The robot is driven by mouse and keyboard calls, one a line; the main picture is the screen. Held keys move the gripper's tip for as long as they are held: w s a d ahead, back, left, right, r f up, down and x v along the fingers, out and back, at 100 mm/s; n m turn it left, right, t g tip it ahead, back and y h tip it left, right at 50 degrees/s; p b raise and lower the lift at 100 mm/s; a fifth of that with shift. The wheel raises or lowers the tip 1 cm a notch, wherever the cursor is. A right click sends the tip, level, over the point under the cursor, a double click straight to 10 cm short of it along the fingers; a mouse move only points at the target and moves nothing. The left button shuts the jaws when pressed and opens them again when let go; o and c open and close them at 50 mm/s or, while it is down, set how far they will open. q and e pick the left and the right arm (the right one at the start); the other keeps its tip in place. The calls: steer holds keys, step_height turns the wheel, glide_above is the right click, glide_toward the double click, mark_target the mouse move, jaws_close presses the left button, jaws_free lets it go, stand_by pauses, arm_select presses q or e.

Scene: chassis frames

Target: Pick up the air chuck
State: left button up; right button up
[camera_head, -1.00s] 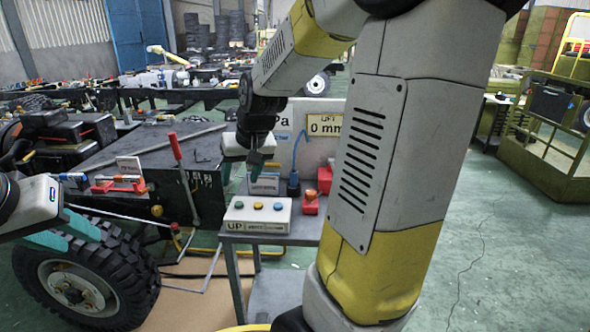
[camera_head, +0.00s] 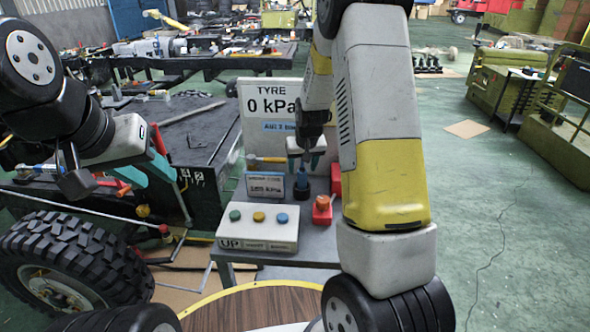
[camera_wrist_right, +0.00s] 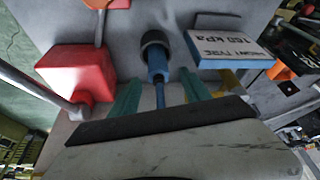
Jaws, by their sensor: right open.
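The air chuck (camera_head: 302,182), blue with a black end, stands on the small grey table behind the button box. In the right wrist view the chuck (camera_wrist_right: 156,62) lies just ahead of and between my right gripper's teal fingers, with a blue hose running back from it. My right gripper (camera_wrist_right: 160,98) is open, its fingers apart on either side. In the head view my right gripper (camera_head: 306,162) is just above the chuck, partly hidden by my arm. My left gripper (camera_head: 147,177) has its teal fingers apart, over the tyre side at left, and holds nothing visible.
The button box (camera_head: 258,227) has green, yellow and blue buttons. A red block with an orange knob (camera_head: 322,209) is right of the chuck. A small pressure sign (camera_head: 265,186) stands left of it, the tyre display (camera_head: 265,112) behind. A large wheel (camera_head: 62,268) is at left.

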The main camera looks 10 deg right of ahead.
mark_target(303, 172)
steer(key=x, duration=0.5)
steer(key=shift+s+d+f, duration=0.15)
steer(key=shift+s+f, duration=0.05)
steer(key=shift+f, duration=0.15)
jaws_close()
